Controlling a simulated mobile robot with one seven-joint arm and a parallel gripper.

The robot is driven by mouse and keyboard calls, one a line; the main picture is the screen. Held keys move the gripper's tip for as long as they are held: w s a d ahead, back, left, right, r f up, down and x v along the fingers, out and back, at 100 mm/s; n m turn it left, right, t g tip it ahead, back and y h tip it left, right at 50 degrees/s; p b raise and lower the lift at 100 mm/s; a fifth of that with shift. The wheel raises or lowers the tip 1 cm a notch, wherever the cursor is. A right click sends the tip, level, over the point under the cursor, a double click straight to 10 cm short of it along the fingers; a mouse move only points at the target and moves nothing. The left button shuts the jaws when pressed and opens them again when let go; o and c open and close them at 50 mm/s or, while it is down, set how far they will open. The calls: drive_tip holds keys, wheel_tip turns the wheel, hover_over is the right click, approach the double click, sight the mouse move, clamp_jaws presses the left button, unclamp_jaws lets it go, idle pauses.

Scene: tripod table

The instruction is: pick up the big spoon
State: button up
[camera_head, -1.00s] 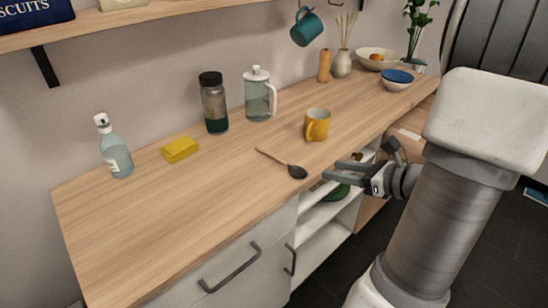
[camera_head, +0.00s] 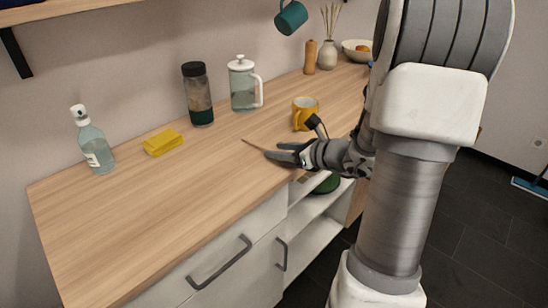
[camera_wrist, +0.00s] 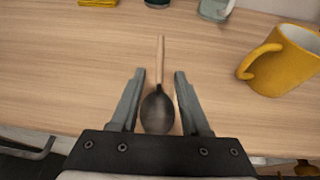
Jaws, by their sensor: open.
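The big spoon has a light wooden handle and a dark bowl. In the wrist view the spoon (camera_wrist: 159,105) lies on the wooden counter with its bowl between my two open fingers and its handle pointing away. My gripper (camera_wrist: 160,85) is open, with a gap on each side of the spoon. In the head view my gripper (camera_head: 273,150) is low over the counter's front edge. There the spoon's handle (camera_head: 256,144) shows beyond the fingers, and its bowl is hidden by the gripper.
A yellow mug (camera_head: 304,113) stands close by, right of the spoon in the wrist view. A yellow sponge (camera_head: 163,142), a spray bottle (camera_head: 93,143), a dark-lidded jar (camera_head: 198,95) and a glass pitcher (camera_head: 243,86) stand farther back. The counter's left part (camera_head: 130,220) is clear.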

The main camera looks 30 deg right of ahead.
drive_tip(key=x, duration=0.2)
drive_tip(key=shift+w+a+f, duration=0.1)
drive_tip(key=shift+w, duration=0.15)
clamp_jaws()
drive_tip(key=shift+r, duration=0.2)
